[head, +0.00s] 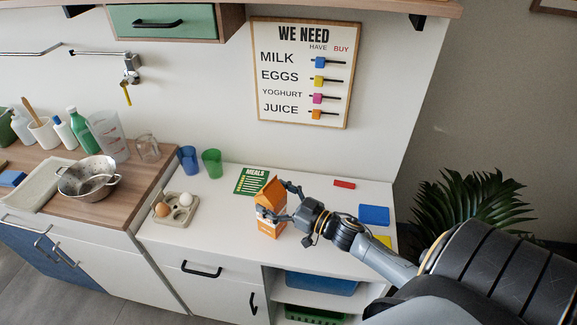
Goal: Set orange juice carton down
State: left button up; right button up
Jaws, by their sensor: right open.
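My right gripper (283,203) reaches in from the right and is open. Its fingers are around or right beside the carton's upper part; I cannot tell whether they touch it. Part of the carton's right side is hidden behind the fingers. My left gripper is not in view.
An egg holder (177,213) with eggs sits to the left. Blue (187,159) and green cups (212,163) and a green meals card (252,181) are behind. A red block (344,184) and blue pad (374,215) lie to the right. The front counter edge is near the carton.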

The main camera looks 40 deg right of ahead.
jog(key=b+v, duration=0.2)
jog(key=v, duration=0.9)
jog(key=shift+s, duration=0.2)
